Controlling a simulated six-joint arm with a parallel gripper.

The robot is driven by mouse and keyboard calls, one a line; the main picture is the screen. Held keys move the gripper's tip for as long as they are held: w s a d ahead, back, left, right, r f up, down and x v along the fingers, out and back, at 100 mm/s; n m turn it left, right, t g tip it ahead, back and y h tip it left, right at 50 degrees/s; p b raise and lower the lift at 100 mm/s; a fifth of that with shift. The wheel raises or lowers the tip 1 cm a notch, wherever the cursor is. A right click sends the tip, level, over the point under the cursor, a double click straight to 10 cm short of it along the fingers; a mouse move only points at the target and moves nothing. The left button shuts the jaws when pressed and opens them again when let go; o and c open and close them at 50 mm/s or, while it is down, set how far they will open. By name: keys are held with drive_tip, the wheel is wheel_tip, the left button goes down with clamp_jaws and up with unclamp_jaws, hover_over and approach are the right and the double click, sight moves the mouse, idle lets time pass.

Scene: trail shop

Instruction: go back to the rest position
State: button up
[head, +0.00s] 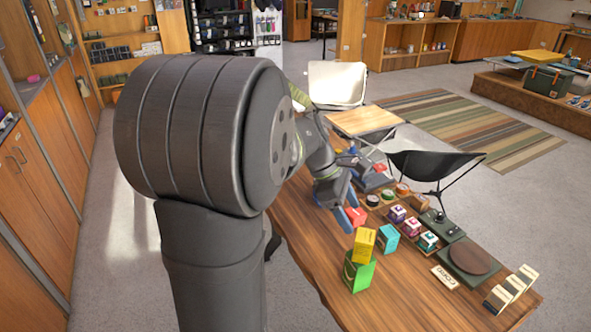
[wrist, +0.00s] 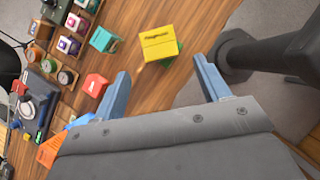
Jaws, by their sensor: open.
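My gripper (head: 349,208) is over the wooden table, its blue fingers apart. In the wrist view the gripper (wrist: 163,84) is open, with only bare table showing between the fingertips. A yellow box (head: 363,245) sits on top of a green box (head: 358,272); the yellow box also shows in the wrist view (wrist: 158,42), beyond the fingers and apart from them. My arm hides part of the table in the head view.
A red box (wrist: 95,86) and a teal box (wrist: 104,39) stand on the table near the gripper. Several small boxes and tins line the table's right side, beside a dark round plate (head: 470,258). A black chair (head: 436,164) stands beyond.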

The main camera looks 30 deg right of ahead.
sight(369, 237)
drive_tip(key=x, duration=1.2)
drive_tip(key=shift+f, duration=0.1)
wheel_tip(369, 237, up, 3)
drive_tip(key=shift+a+f, duration=0.1)
drive_tip(key=shift+r, duration=0.6)
